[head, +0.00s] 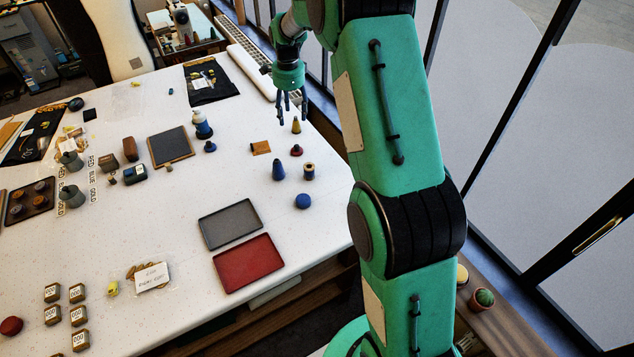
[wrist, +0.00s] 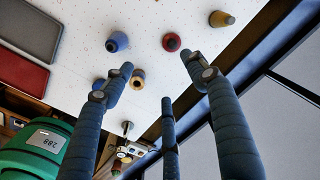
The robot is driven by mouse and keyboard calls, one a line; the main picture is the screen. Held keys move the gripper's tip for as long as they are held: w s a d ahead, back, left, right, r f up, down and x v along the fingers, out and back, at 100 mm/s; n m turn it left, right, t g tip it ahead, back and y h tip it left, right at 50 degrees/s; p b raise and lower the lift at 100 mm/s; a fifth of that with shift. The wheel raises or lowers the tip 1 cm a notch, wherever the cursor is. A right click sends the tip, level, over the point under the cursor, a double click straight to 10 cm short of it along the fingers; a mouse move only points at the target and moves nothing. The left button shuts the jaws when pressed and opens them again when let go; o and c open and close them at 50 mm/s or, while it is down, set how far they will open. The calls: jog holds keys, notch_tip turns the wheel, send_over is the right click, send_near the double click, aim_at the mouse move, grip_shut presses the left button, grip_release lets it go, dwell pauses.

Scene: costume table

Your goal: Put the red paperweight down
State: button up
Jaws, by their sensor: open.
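A small red paperweight (head: 296,150) stands on the white speckled table, toward its right edge. It also shows in the wrist view (wrist: 172,42), beyond and between my spread fingertips, with clear table around it. My gripper (head: 290,104) hangs above the table, behind the paperweight in the head view, with fingers pointing down. It is open and nothing shows between its fingers (wrist: 162,80).
Near the paperweight stand a yellow cone (head: 296,127), a wooden spool (head: 309,171), a blue cone (head: 278,171) and a round blue piece (head: 303,201). A grey tray (head: 230,224) and a red tray (head: 248,263) lie in front. Another dark red round thing (head: 11,326) is far left.

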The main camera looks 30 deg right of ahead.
jog(key=s+a+r+n+t, duration=0.1)
jog(key=s+a+r+n, duration=0.45)
jog(key=s+r, duration=0.55)
jog(key=s+a+r+n+t, duration=0.1)
jog(key=s+a+r+n, duration=0.4)
jog(key=s+r, duration=0.55)
jog(key=s+a+n+t, duration=0.1)
jog(key=s+a+n, duration=0.1)
jog(key=s, duration=0.7)
jog(key=s+a+n+t, duration=0.1)
jog(key=s+n, duration=0.3)
jog(key=s, duration=0.5)
jog(key=s+a+n+t, duration=0.1)
jog(key=s+a+n, duration=0.2)
jog(key=s, duration=0.6)
jog(key=shift+s+a+f+n, duration=0.15)
jog(key=shift+s+a+n, duration=0.2)
jog(key=shift+a, duration=0.25)
notch_tip(320, 180, down, 6)
jog(key=b, duration=0.6)
